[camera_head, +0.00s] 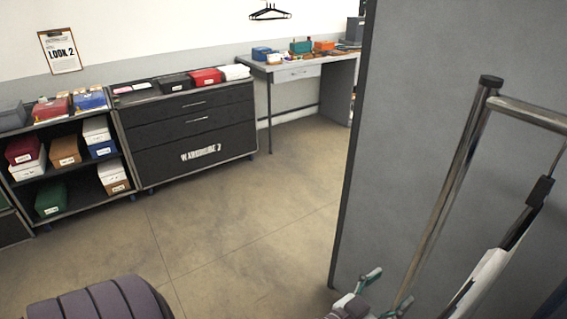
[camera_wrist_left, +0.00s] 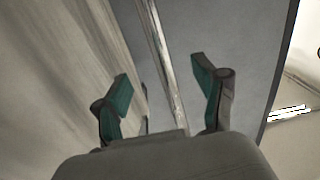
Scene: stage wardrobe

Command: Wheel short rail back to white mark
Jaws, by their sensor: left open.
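The short rail (camera_head: 440,210) stands at the right of the head view. It has a steel post with a black cap and a top bar running off to the right. A black hanger or clip (camera_head: 540,191) and a white garment (camera_head: 482,284) show on its near side. My left gripper (camera_head: 387,290) is open low beside the post. In the left wrist view the steel post (camera_wrist_left: 165,60) runs between the spread fingers of my left gripper (camera_wrist_left: 162,88), with no clear contact. The rail's base and wheels are hidden. I see no clear white floor mark. My right gripper is out of view.
A tall grey panel (camera_head: 400,120) stands right behind the rail. A shelf unit (camera_head: 70,160) with boxes, a dark drawer cabinet (camera_head: 190,135) and a grey table (camera_head: 345,66) line the wall. Open concrete floor (camera_head: 240,220) lies left of the panel.

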